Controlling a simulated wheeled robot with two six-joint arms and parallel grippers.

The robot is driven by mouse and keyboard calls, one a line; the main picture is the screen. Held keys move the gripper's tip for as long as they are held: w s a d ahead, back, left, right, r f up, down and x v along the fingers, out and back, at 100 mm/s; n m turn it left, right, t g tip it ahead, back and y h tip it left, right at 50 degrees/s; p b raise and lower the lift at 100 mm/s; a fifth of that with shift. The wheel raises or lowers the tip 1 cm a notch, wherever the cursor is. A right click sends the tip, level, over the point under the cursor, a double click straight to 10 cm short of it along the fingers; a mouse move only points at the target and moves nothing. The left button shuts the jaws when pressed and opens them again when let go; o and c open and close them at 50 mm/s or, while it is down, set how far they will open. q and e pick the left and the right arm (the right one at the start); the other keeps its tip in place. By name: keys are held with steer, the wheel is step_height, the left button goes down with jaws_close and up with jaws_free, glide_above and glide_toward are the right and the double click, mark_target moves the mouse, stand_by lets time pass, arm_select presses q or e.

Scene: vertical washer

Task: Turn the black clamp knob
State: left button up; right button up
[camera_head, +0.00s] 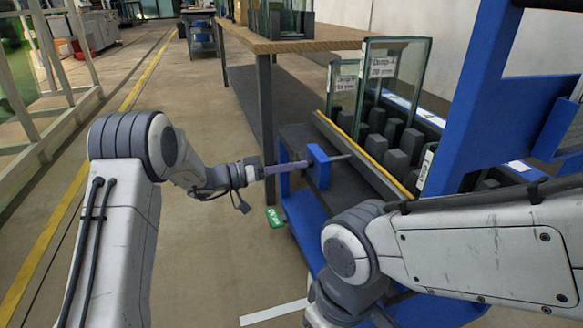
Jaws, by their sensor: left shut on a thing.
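My left gripper (298,166) reaches in from the left, level with a blue clamp block (318,167) on the side of the washer. Its purple-grey fingers are shut on the black clamp knob at the block's left face. The knob is small and mostly hidden by the fingers. A thin grey rod (341,157) sticks out of the block's other side toward the yellow-edged rail. My right arm crosses the lower right, and its gripper is out of sight.
Behind the rail (352,146), glass panes (398,75) stand among several dark grey blocks. A blue frame post (475,110) rises at the right. A wooden-topped table (300,38) stands behind. The floor at left is open, with a yellow line.

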arm_select(q)
steer(key=o, duration=1.1)
steer(key=shift+o, duration=0.2)
steer(key=shift+a, duration=0.1)
steer(key=shift+s+a, duration=0.1)
steer(key=shift+a, duration=0.25)
steer(key=p+v, duration=0.3)
steer(key=v, duration=0.6)
steer(key=shift+s+a, duration=0.15)
steer(key=shift+a, duration=0.15)
